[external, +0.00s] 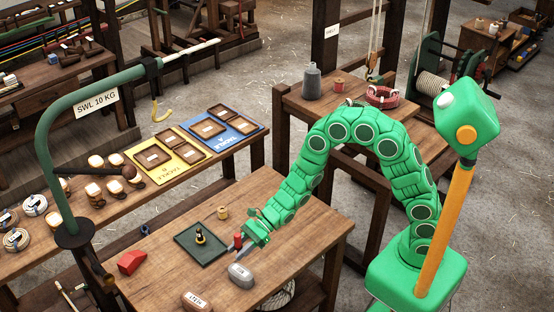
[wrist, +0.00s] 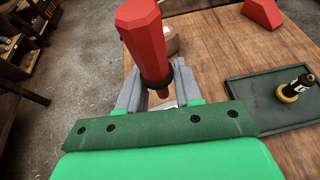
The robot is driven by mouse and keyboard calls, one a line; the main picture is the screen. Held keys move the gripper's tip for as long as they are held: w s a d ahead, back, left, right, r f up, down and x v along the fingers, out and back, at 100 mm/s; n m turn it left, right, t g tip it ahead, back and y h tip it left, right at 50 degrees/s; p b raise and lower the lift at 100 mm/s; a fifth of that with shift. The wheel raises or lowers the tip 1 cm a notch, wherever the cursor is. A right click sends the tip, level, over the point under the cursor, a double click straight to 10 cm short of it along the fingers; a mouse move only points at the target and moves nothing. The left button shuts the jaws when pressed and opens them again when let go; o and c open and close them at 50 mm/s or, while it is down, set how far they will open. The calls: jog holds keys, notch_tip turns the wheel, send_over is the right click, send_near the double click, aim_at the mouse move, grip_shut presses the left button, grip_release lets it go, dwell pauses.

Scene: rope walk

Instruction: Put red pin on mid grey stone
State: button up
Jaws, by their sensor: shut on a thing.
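My gripper (external: 243,246) is shut on the red pin (external: 238,240), low over the front wooden table. In the wrist view the pin (wrist: 142,35) stands up between the two grey fingers (wrist: 158,86), with a dark ring near its lower part. A grey stone (external: 241,276) with a pale label lies on the table just in front of my gripper; the label is too small to read. In the wrist view the fingers and pin hide most of the area below. Whether the pin touches the stone cannot be told.
A dark green tray (external: 187,239) holds a black and yellow piece (external: 200,236). A red wedge (external: 131,262), a pinkish labelled block (external: 197,301) and a wooden spool (external: 222,212) are on the same table. A green hook stand (external: 44,140) rises at left. The table's right side is clear.

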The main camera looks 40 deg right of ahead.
aim_at(241, 270)
jog(key=shift+s+a+f, duration=0.1)
jog(key=shift+a+f, duration=0.05)
jog(key=shift+f, duration=3.85)
jog(key=shift+f, duration=0.1)
jog(key=o, duration=1)
jog(key=shift+d+r, duration=0.2)
jog(key=shift+d, duration=0.05)
jog(key=v, duration=1.1)
jog(key=shift+d+r, duration=0.2)
